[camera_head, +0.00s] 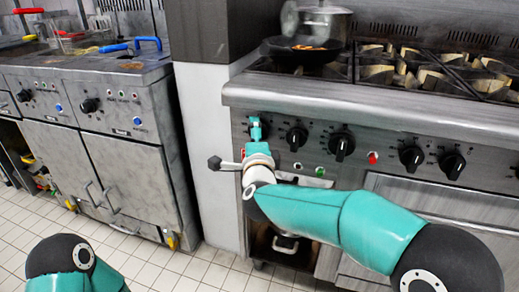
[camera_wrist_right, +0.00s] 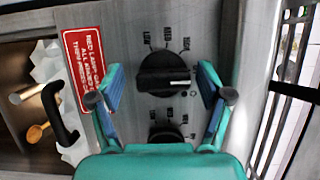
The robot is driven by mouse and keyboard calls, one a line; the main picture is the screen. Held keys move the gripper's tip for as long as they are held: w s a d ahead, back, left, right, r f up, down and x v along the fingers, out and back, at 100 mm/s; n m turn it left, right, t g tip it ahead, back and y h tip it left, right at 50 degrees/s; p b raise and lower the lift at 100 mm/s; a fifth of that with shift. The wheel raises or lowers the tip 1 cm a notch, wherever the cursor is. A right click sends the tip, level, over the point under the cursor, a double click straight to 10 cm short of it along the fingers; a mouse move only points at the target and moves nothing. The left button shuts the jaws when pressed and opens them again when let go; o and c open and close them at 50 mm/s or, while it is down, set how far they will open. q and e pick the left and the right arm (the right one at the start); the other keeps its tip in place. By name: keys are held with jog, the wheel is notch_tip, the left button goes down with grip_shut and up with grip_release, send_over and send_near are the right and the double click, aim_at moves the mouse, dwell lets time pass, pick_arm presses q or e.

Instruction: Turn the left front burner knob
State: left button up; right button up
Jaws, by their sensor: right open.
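My right gripper (camera_head: 257,138) is at the left end of the stove's front panel (camera_head: 318,152). The right wrist view shows it (camera_wrist_right: 162,88) open, its two fingers on either side of a black knob (camera_wrist_right: 165,72). The knob's white mark points right in that view. No clear contact between fingers and knob shows. In the head view my gripper hides this leftmost knob. A second knob (camera_wrist_right: 165,133) lies lower in the wrist view. The head view shows more black knobs, the nearest (camera_head: 297,137) just right of my gripper. My left gripper is out of view.
A red label (camera_wrist_right: 83,68) is beside the left finger in the wrist view. A dark pan (camera_head: 302,53) and a pot (camera_head: 322,22) are on the stove top. A fryer unit (camera_head: 125,155) stands left, with tiled floor (camera_head: 190,268) in front.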

jog(key=s, duration=1.1)
jog(key=shift+s+d+f, duration=0.15)
jog(key=shift+s+d, duration=0.25)
